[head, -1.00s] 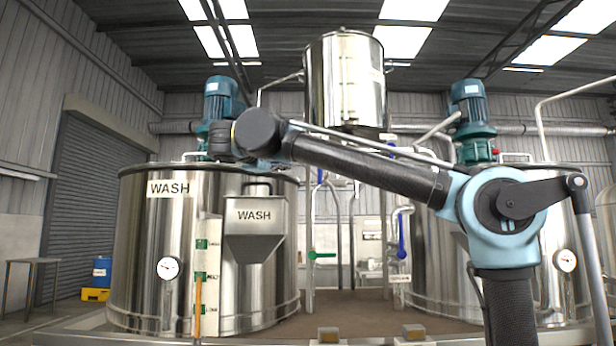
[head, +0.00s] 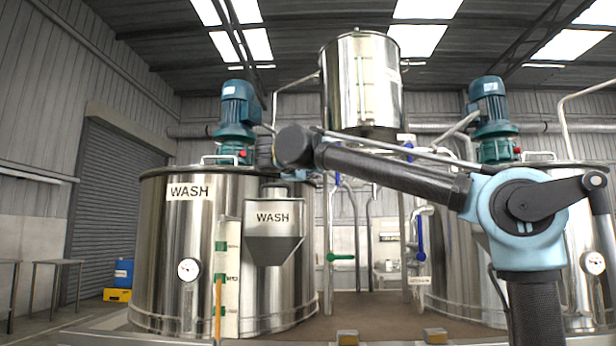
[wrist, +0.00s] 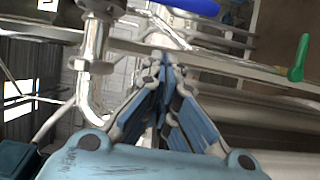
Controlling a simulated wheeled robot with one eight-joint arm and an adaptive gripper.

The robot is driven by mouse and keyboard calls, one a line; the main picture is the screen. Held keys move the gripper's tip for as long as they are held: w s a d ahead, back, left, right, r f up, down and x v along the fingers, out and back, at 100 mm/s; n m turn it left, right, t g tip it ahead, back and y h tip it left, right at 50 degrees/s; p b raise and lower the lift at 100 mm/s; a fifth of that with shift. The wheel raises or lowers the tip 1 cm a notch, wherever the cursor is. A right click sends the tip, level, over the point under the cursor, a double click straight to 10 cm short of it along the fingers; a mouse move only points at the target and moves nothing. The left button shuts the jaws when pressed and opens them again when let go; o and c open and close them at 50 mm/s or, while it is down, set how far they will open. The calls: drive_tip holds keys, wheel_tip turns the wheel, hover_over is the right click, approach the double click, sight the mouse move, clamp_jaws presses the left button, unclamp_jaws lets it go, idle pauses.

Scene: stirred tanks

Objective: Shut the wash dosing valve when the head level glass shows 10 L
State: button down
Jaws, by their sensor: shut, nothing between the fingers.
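The head tank (head: 362,85) hangs high in the middle, with its level glass (head: 360,88) a thin upright strip on its front; its reading is too small to tell. The wash tank (head: 160,230), labelled WASH, stands at left. Pipes between the tanks carry a green lever (head: 342,257), a long blue lever (head: 420,238) and smaller blue handles; I cannot tell which is the wash dosing valve. In the wrist view, my gripper (wrist: 166,62) is shut and empty. A blue handle (wrist: 190,5) lies just beyond its tips, and a green lever (wrist: 299,58) is at right. The head view does not show the gripper clearly.
A WASH hopper (head: 273,235) is fixed to the wash tank's front. A second tank (head: 560,240) stands at right, partly behind my arm. Pipes crowd the space around my gripper. The brown deck (head: 375,305) between the tanks is clear.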

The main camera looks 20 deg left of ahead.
drive_tip(key=shift+d, duration=1.9)
drive_tip(key=shift+s, duration=0.1)
drive_tip(key=shift+d+f+n, duration=0.1)
drive_tip(key=shift+d+n, duration=0.2)
drive_tip(key=shift+d, duration=0.25)
